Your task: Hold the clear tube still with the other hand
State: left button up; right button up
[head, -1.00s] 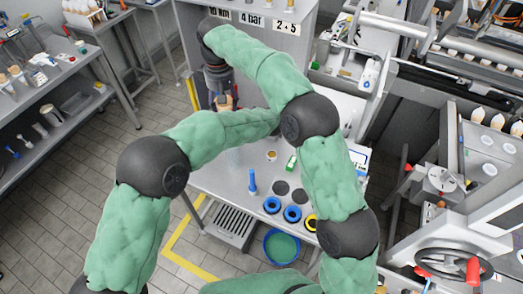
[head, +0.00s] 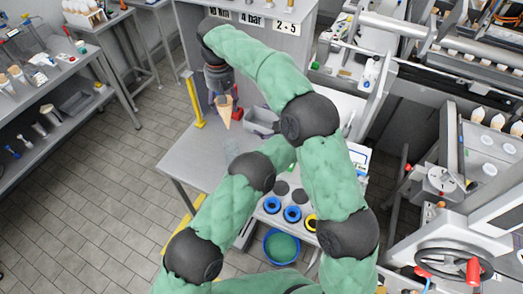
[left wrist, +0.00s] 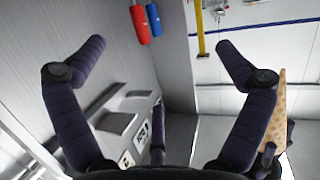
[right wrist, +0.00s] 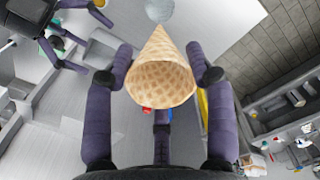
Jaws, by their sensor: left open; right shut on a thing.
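The clear tube (head: 232,149) is faint and see-through on the grey table in the head view, just below the cone. A pale round thing (right wrist: 158,9) at the top of the right wrist view appears to be the tube. My right gripper (head: 220,92) is shut on a waffle cone (head: 226,113), which points down in the head view. The cone (right wrist: 160,72) sits between its fingers in the right wrist view. My left gripper (left wrist: 160,50) is open and empty; my right arm hides it in the head view. It shows at the right wrist view's top left (right wrist: 75,30).
A grey bin (head: 262,121) stands on the table (head: 190,160) right of the cone. Blue rings (head: 291,213), a yellow ring (head: 311,222) and dark discs lie near the front. A green-filled blue bowl (head: 282,246) is below. The table's left part is clear.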

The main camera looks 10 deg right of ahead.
pick_arm(q)
jog(key=s+a+f+n+g+y, duration=0.3)
jog(key=s+a+f+g, duration=0.1)
jog(key=s+f+g, duration=0.3)
jog(key=shift+t, duration=0.3)
jog(key=x, duration=0.7)
jog(key=s+x, duration=0.1)
jog(key=x, duration=0.2)
jog(key=shift+w+a, duration=0.25)
jog(key=shift+a, duration=0.35)
jog(key=c, duration=1.2)
jog(key=o, duration=1.1)
jog(key=shift+o, duration=0.2)
jog(key=shift+t, duration=0.3)
jog(key=shift+s+d+m+t+h, duration=0.15)
jog(key=shift+m+t+h, duration=0.45)
jog(key=shift+m+t, duration=0.6)
